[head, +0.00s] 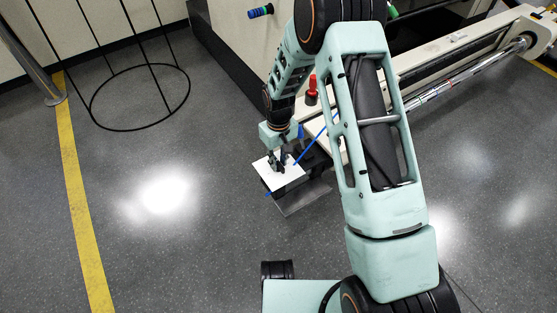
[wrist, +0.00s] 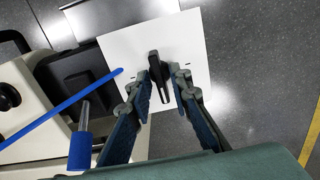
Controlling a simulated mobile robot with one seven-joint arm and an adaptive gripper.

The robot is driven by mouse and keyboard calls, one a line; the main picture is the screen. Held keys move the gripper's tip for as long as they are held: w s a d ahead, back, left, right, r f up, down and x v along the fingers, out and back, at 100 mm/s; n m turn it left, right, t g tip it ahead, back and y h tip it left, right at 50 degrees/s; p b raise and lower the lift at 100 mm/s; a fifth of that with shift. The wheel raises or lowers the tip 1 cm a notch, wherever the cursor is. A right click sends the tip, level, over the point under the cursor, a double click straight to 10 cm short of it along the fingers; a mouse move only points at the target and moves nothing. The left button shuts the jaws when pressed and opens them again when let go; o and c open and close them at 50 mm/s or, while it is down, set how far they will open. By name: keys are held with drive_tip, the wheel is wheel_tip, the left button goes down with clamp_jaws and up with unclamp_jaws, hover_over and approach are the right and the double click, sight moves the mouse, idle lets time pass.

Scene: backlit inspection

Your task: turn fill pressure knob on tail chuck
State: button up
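A black knob (wrist: 158,72) with a bar-shaped grip stands on a white square plate (wrist: 190,38) in the wrist view. My gripper (wrist: 161,80) is over the plate, one finger on each side of the knob. The fingers look apart, with a narrow gap to the knob on each side, so I see no clear grip. In the head view my gripper (head: 279,160) points down at the white plate (head: 291,177), and the knob is hidden there or too small to tell.
A thin blue rod (wrist: 60,111) runs up to the plate's left edge, near my left finger. A blue cylinder (wrist: 80,151) stands at lower left. A red-topped part (head: 312,88) and a long machine rail (head: 455,88) lie beyond my arm. Floor left of the plate is clear.

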sight(278, 162)
drive_tip(key=shift+o, duration=0.2)
drive_tip(key=shift+r, duration=0.1)
wheel_tip(278, 162, up, 12)
idle(0.5)
idle(0.3)
